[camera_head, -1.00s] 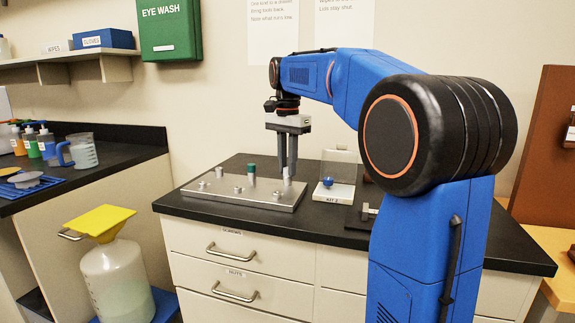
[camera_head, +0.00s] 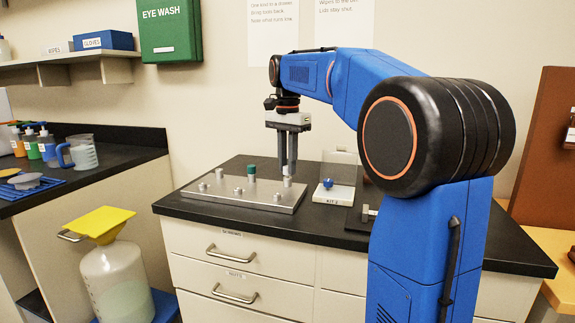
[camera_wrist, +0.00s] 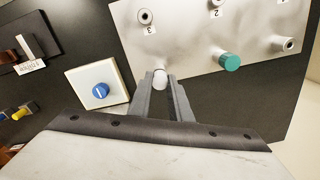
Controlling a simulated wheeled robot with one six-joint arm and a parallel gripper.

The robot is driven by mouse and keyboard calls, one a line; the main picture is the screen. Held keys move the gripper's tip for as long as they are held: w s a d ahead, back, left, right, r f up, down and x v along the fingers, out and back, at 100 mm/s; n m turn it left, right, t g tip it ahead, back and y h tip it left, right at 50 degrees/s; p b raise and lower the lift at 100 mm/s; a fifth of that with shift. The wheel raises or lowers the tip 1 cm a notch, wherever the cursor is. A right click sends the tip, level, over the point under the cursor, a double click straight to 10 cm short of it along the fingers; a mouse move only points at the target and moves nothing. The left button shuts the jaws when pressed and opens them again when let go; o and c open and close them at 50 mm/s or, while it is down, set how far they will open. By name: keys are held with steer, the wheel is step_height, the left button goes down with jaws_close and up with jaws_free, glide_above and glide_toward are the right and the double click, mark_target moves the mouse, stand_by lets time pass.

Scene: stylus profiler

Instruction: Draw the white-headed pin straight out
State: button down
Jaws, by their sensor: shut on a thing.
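The white-headed pin (camera_wrist: 160,78) shows between my fingertips in the wrist view, over the near edge of the metal plate. My gripper (camera_head: 288,172) points down at the right end of the plate and is shut on the pin's white head; it also shows in the wrist view (camera_wrist: 163,84). The head view shows the pin's pale top (camera_head: 288,182) just below the fingers. The metal plate (camera_head: 225,199) lies flat on the black bench top. Whether the pin's shaft is still in its hole is hidden.
A green-headed pin (camera_head: 251,171) stands in the plate to the left of my gripper, close by. Short metal bushings stand along the plate. A white block with a blue knob (camera_head: 327,184) is just right of the plate.

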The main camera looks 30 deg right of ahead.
steer(key=shift+r, duration=0.2)
stand_by(0.3)
steer(key=shift+r, duration=2.2)
steer(key=shift+r, duration=2.5)
